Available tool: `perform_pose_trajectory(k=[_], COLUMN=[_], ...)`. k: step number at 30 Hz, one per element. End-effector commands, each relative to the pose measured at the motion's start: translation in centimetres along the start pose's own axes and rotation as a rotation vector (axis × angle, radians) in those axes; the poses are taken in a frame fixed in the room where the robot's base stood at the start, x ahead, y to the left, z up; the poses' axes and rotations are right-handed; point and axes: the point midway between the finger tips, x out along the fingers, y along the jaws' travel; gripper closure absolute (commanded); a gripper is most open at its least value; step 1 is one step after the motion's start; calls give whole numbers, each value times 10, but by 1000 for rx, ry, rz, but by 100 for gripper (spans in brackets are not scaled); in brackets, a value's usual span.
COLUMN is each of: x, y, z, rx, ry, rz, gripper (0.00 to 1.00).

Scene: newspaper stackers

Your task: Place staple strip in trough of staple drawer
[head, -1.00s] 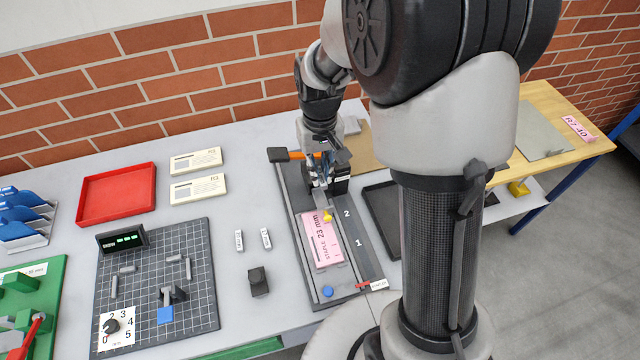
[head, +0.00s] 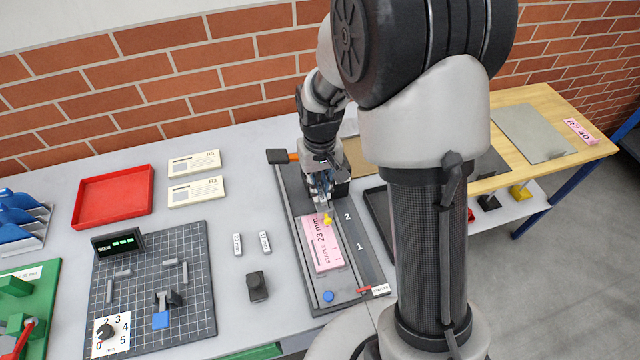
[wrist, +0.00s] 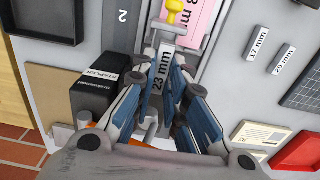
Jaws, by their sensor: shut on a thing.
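My gripper (wrist: 160,98) is shut on the staple strip (wrist: 161,72), a narrow piece with a white "23 mm" label, seen between the blue-grey fingers in the wrist view. In the head view my gripper (head: 322,188) is low over the dark stapler base, and the strip is hard to make out. The staple drawer (wrist: 168,32) has a yellow knob (wrist: 173,12) at its end, just beyond the strip. The knob (head: 327,219) also shows in the head view. The strip lines up with the drawer; the fingers hide whether it touches the trough floor.
A pink "STAPLE 23 mm" card (head: 322,244) lies on the base in front of the knob. A black stapler block (wrist: 98,92) stands close beside the fingers. Two small labelled strips (head: 238,244) (head: 265,242) and a black block (head: 257,286) are on the table. A red tray (head: 76,213) is at left.

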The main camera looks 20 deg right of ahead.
Motion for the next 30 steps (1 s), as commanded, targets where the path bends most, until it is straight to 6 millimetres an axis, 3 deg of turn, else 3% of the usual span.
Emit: perform_pose_trajectory(k=[5, 6, 15, 25, 30], x=[4, 4, 3, 1, -20], y=[0, 0, 0, 0, 0], z=[0, 0, 0, 0, -1], rx=[0, 0, 0, 0, 0], ry=[0, 0, 0, 0, 4], rz=[0, 0, 0, 0, 0], gripper=[100, 87, 67, 67, 67])
